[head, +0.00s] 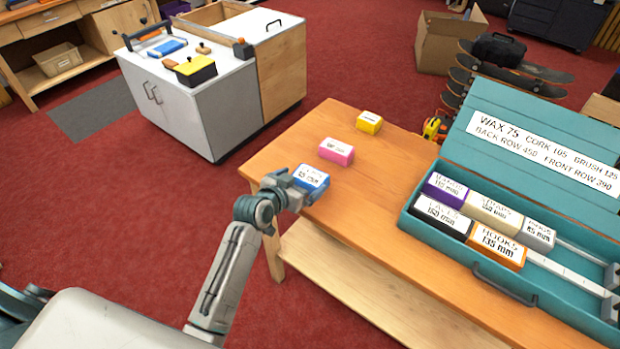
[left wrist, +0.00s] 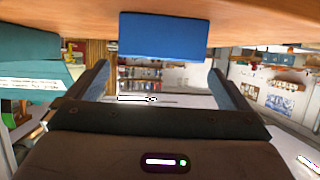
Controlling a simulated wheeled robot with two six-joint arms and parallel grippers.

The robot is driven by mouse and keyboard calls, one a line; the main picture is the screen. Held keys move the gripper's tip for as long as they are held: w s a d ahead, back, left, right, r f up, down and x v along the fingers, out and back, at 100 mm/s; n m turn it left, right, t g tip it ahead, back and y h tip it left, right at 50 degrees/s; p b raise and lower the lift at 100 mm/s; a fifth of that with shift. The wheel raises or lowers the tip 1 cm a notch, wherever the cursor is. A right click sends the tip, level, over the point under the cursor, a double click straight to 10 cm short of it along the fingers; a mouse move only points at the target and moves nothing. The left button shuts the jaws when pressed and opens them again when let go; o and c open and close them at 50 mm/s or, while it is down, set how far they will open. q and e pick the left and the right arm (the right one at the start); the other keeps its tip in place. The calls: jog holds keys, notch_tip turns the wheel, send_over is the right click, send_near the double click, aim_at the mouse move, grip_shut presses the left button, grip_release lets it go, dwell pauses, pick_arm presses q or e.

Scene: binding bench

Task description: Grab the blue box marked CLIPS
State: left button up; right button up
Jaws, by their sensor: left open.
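The blue box (head: 313,176) with a white label on top stands at the near left edge of the wooden table; its small lettering is hard to read. My left gripper (head: 297,190) is at its near left side, overlapping it in the head view. In the left wrist view, which is upside down, the blue box (left wrist: 162,36) shows ahead, between the lines of the two spread fingers. The left gripper (left wrist: 160,78) is open, with nothing between its fingers. Whether a finger touches the box cannot be told. My right gripper is not in view.
A pink box (head: 336,151) and a yellow box (head: 369,122) stand farther back on the table (head: 370,210). At right, an open teal case (head: 455,255) holds several labelled boxes. The table's middle is clear. A white-topped cabinet (head: 200,105) stands behind at left.

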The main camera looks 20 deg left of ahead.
aim_at(310, 175)
pick_arm(q)
jog(key=x, duration=0.3)
jog(key=shift+w+f+p, duration=0.1)
jog(key=shift+f+p, duration=0.1)
jog(key=shift+p, duration=0.1)
jog(key=c, duration=0.9)
jog(key=shift+r, duration=0.1)
